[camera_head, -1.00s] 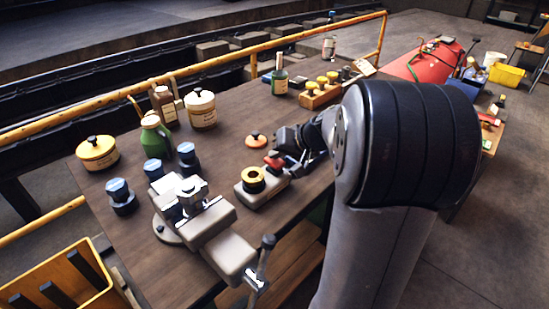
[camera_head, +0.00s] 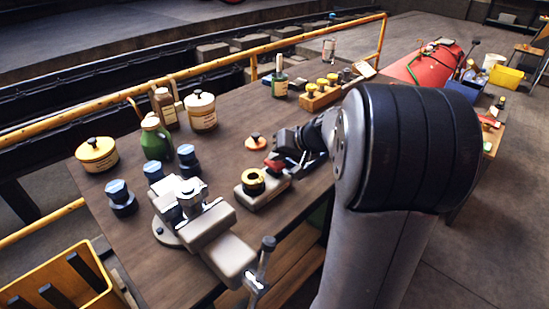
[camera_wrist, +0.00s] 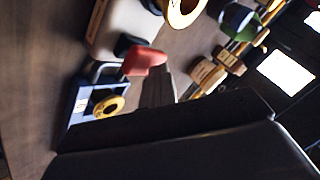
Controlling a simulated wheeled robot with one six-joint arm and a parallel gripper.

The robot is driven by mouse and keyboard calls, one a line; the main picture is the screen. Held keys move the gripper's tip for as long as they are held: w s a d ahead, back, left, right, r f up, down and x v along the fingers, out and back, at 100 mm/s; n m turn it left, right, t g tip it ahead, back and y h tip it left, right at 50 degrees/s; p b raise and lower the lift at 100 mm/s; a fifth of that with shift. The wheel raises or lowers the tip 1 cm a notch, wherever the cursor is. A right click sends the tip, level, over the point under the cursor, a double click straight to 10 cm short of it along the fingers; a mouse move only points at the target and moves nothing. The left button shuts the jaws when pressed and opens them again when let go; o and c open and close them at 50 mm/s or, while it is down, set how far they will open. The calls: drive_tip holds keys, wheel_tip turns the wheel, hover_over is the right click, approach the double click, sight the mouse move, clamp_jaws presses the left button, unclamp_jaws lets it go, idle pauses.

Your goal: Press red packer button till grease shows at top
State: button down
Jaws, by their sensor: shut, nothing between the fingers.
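The packer (camera_head: 262,194) is a pale block on the wooden bench, with a yellow and dark ring (camera_head: 253,181) on top. Its red button (camera_head: 274,164) is at the far right end, beside my gripper (camera_head: 288,154). In the wrist view the red button (camera_wrist: 145,60) sits on a dark mount at the end of the pale packer body (camera_wrist: 122,28). My shut, empty gripper (camera_wrist: 158,86) has its fingertips right by the button and seems to touch it. The yellow ring (camera_wrist: 185,10) is cut off by the top edge there. I cannot tell whether grease shows in it.
A vise (camera_head: 205,225) stands in front on the left. Dark blue-capped pots (camera_head: 121,198), a green can (camera_head: 156,140) and cream tins (camera_head: 201,112) stand behind it. An orange disc with a black knob (camera_head: 255,142) lies behind the packer. A wooden rack (camera_head: 320,96) is further back.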

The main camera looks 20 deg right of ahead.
sight(278, 164)
drive_tip(key=shift+r+p, duration=0.55)
drive_tip(key=shift+r, duration=0.55)
wheel_tip(278, 164, up, 5)
drive_tip(key=p, duration=0.3)
idle(2.3)
